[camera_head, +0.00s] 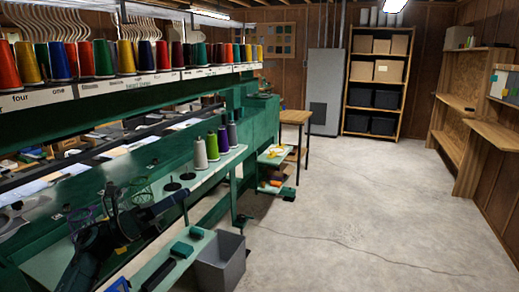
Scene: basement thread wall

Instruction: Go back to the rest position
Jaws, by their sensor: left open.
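My left gripper (92,207) is at the lower left, at the end of my dark arm. It is open, with its fingers spread apart, and I see nothing held between them. It shows in front of the green machine bench, near thin wire loops; I cannot tell whether it touches them. Dark arm parts overlap there and hide some of the bench. My right gripper is not in view.
Cones of coloured thread (103,58) line the upper rack. Several spools (213,146) stand on the green bench. A grey bin (220,262) is on the floor beside it. The concrete floor (360,200) between is clear.

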